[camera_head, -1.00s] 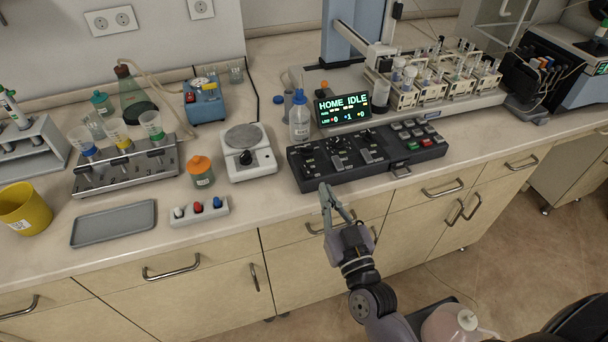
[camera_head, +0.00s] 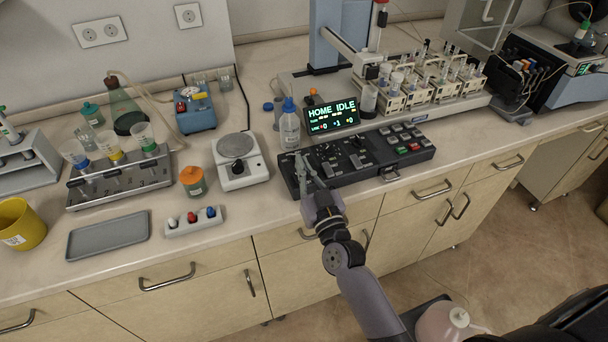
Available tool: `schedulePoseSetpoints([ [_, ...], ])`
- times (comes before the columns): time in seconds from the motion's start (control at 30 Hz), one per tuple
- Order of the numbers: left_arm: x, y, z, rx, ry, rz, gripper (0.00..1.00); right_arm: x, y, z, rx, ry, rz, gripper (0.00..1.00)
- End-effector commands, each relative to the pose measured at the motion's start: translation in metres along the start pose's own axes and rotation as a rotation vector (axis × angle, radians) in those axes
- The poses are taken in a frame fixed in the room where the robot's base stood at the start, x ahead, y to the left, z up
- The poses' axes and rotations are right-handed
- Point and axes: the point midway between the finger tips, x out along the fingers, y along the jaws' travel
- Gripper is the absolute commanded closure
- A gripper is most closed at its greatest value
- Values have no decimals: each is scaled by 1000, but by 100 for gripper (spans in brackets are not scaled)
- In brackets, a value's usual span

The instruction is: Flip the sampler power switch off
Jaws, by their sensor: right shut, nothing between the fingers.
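The black control panel (camera_head: 375,168) lies along the front of the bench, with several levers and a block of grey, red and green buttons at its right. The sampler power switch cannot be told apart for sure; the panel's left end is partly behind my gripper. My right gripper (camera_head: 303,162) is over the left end of the panel, its fingers shut and empty, pointing away from me. Whether the fingertips touch the panel I cannot tell. The display (camera_head: 333,115) behind the panel reads HOME IDLE. My left gripper is not in view.
A blue-capped bottle (camera_head: 289,130) stands just behind the panel's left end. A white scale (camera_head: 240,168) stands to the left, with an orange-capped jar (camera_head: 193,181) beside it. The sampler's vial racks (camera_head: 430,90) stand behind the panel. A grey tray (camera_head: 108,236) lies front left.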

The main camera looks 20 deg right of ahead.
Motion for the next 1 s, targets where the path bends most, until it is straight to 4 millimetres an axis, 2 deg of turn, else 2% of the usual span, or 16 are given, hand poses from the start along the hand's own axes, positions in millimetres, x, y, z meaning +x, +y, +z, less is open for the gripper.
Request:
schedulePoseSetpoints([
  [0.03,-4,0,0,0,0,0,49,10,0,-2,-1,1,0,100],
  [0.1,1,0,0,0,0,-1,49,0,0,17,-4,-6,-3,100],
  [0.3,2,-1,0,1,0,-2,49,-7,0,35,-2,-1,-2,100],
  [0.73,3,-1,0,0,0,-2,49,-9,0,39,-1,0,-1,100],
  [0.87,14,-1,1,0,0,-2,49,-10,0,44,-2,18,0,100],
  [1.0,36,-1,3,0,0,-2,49,-13,0,53,-3,65,0,100],
])
